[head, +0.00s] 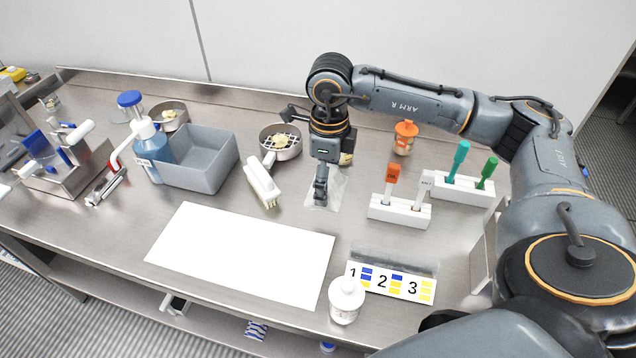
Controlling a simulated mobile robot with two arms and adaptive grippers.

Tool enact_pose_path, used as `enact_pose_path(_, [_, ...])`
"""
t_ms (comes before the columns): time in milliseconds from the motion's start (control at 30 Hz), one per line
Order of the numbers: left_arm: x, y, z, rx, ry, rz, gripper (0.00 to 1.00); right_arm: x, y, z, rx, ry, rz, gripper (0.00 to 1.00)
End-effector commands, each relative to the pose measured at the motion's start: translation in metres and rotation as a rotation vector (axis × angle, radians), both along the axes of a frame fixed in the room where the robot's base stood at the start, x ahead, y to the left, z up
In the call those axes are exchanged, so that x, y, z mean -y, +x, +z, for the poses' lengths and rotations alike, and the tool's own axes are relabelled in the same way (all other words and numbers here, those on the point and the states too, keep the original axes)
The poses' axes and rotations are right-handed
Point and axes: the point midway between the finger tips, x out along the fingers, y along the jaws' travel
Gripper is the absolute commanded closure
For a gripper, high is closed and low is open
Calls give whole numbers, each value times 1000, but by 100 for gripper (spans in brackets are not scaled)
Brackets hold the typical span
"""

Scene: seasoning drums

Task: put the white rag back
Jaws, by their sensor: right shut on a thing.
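My right gripper (320,192) points down at the middle of the table, behind the white sheet and left of the white holders. It is shut on the white rag (334,192), a thin, pale greyish-white piece spread around the fingertips at table level. The gripper hides part of the rag, and I cannot tell whether the rag is lifted or resting on the table. My left gripper is not in view.
A grey bin (208,181), a white brush (262,182) and a round strainer (281,154) stand to the left. White holders (399,212) with coloured tools stand right. A white sheet (240,255), white jar (345,302) and numbered block (390,282) lie in front.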

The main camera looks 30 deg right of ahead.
Motion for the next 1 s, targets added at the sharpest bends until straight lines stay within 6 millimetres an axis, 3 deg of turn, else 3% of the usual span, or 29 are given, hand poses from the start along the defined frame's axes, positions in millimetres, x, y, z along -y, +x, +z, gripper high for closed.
enact_pose_path(100, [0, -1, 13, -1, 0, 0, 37, 9, 27, -9, -4, -1, -3, 48])
enact_pose_path(200, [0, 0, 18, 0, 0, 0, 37, 14, 41, -33, -7, -2, -1, 48])
enact_pose_path(400, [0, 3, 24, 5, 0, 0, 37, 20, 62, -59, -2, -1, 1, 48])
enact_pose_path(567, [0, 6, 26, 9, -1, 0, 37, 23, 69, -69, -2, -1, 1, 48])
enact_pose_path(800, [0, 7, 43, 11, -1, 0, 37, 24, 71, -97, -2, -1, 2, 48])
enact_pose_path(1000, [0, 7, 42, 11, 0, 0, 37, 24, 71, -102, 0, 0, 2, 48])
